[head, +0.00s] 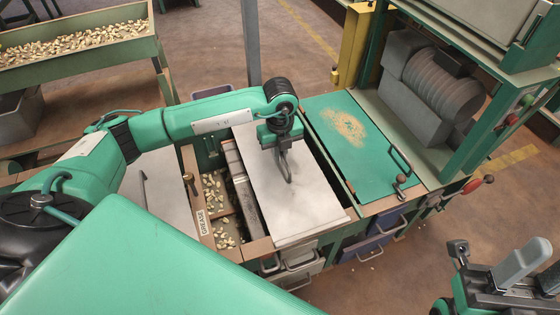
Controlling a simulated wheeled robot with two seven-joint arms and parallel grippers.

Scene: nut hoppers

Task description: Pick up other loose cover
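A loose grey metal cover (302,205) lies across the middle hopper, with a dark bar handle (289,172) on top. My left gripper (281,147) points down at the far end of this handle. Its fingers are small and mostly hidden by the wrist, so I cannot tell whether they are closed on the handle. Another grey cover (165,205) with a bar handle (143,190) lies to the left, partly hidden by my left arm. My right gripper (490,262) is at the lower right, away from the covers, with its fingers apart and nothing visible between them.
An open compartment with nuts (222,212) lies between the two grey covers. A green lid (345,140) with a handle and spilled dust lies to the right. A machine with a ribbed drum (440,85) stands beyond it. A green trough of nuts (80,45) stands back left.

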